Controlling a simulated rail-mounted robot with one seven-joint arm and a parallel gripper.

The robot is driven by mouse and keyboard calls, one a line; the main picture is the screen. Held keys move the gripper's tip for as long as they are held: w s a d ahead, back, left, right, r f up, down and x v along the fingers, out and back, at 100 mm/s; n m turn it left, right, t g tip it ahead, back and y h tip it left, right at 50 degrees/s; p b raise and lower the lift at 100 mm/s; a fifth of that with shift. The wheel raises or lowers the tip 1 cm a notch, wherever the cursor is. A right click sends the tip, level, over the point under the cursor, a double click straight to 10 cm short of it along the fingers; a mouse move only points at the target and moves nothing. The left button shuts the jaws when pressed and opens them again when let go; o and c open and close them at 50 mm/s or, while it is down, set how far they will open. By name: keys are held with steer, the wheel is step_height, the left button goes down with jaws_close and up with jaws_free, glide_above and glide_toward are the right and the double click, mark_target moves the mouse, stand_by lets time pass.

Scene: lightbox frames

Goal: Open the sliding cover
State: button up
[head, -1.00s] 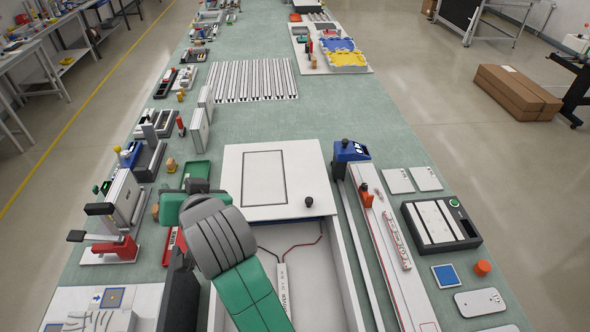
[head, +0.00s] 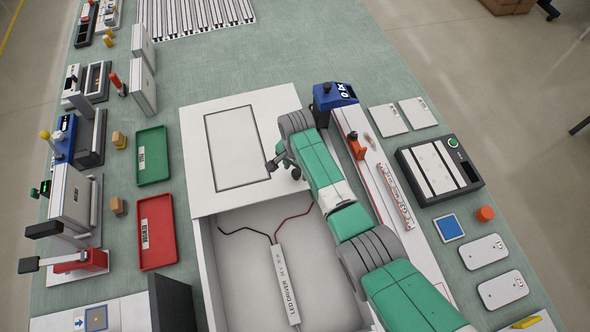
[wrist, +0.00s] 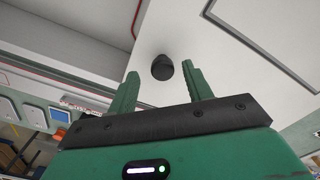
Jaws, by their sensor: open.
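The sliding cover (head: 199,158) is a white panel with a grey rectangular outline. In the head view it lies over the far part of a white box (head: 208,262), whose near part is open. A small black knob (wrist: 161,70) stands on the cover near its near right corner. In the wrist view my gripper (wrist: 160,69) is open, with the knob lying between the lines of its two green fingers, near the tips. I cannot tell whether the fingers touch it. In the head view my gripper (head: 279,162) is low over the cover's right part, partly hidden by my arm.
The open box holds a white LED driver (head: 287,285) with black and red wires. Green (head: 152,155) and red (head: 157,232) trays lie to the left. A blue device (head: 333,97) and long rails (head: 362,172) stand close on the right.

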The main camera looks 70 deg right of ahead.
mark_target(296, 173)
step_height(296, 173, down, 3)
steer(key=shift+w+f, duration=0.1)
steer(key=shift+f, duration=0.1)
steer(key=shift+d, duration=0.1)
jaws_close()
steer(key=shift+b, duration=0.35)
